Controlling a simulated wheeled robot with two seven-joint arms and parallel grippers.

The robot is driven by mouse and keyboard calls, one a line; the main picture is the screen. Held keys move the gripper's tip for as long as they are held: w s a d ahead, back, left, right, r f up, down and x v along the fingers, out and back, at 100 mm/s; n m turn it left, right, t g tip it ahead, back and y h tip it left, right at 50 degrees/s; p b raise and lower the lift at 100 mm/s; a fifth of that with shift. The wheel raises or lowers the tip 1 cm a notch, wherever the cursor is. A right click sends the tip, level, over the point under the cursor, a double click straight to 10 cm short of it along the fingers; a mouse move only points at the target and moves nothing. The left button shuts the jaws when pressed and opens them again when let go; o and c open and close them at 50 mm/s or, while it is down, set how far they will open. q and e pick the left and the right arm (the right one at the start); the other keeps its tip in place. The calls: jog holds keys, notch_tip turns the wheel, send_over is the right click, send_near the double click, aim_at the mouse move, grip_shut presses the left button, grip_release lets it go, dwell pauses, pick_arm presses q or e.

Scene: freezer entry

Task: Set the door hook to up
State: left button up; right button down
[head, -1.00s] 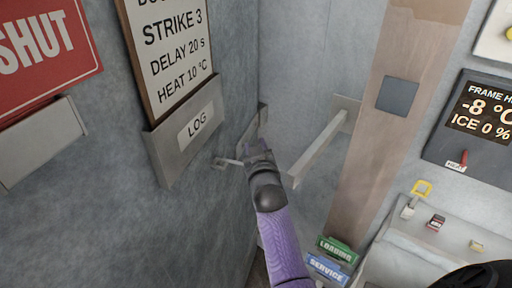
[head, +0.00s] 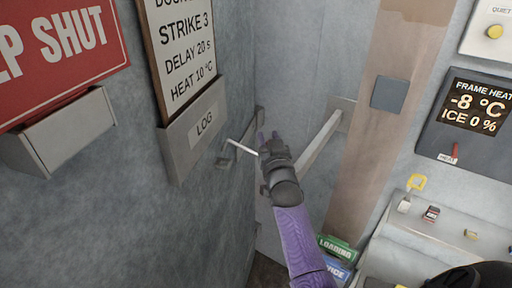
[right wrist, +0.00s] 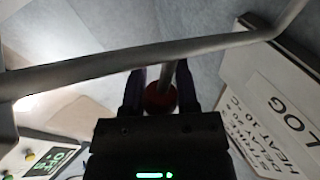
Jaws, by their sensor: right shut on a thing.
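The door hook is a long grey bar (head: 320,140) reaching from a plate on the post down to the left. Its bend seems hidden behind my right gripper (head: 268,137), and a thin pale tip (head: 242,147) shows left of it. The tip's end is a little above the small wall bracket (head: 225,162). In the right wrist view the bar (right wrist: 130,62) crosses the picture and bends at the right. My right gripper (right wrist: 160,85) is shut on the hook's short stalk with a red knob (right wrist: 160,100). My left gripper is not in view.
The LOG box (head: 190,145) is on the wall just left of the hook tip. A red sign (head: 60,50) with a grey box below is further left. The wooden post (head: 370,150) and a frame heat panel (head: 470,118) stand right. A green LOADING tag (head: 337,248) is low.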

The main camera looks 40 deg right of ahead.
jog(key=shift+s+d+r+m+g+h+b, duration=0.25)
jog(key=shift+s+d+m+h+b, duration=0.65)
jog(key=shift+m, duration=1.75)
jog(key=shift+s+d+r+m+g+h+b, duration=0.1)
jog(key=shift+s+d+m+g+h+b, duration=0.2)
jog(key=shift+s+d+m+h, duration=1.45)
jog(key=shift+s+d+r+m+g+h+b, duration=0.5)
jog(key=shift+m+h, duration=0.95)
jog(key=shift+m, duration=2.05)
jog(key=shift+s+a+f, duration=0.2)
jog(key=shift+a+f, duration=0.1)
jog(key=shift+c, duration=1.8)
grip_release()
jog(key=shift+s, duration=0.1)
jog(key=shift+t, duration=0.25)
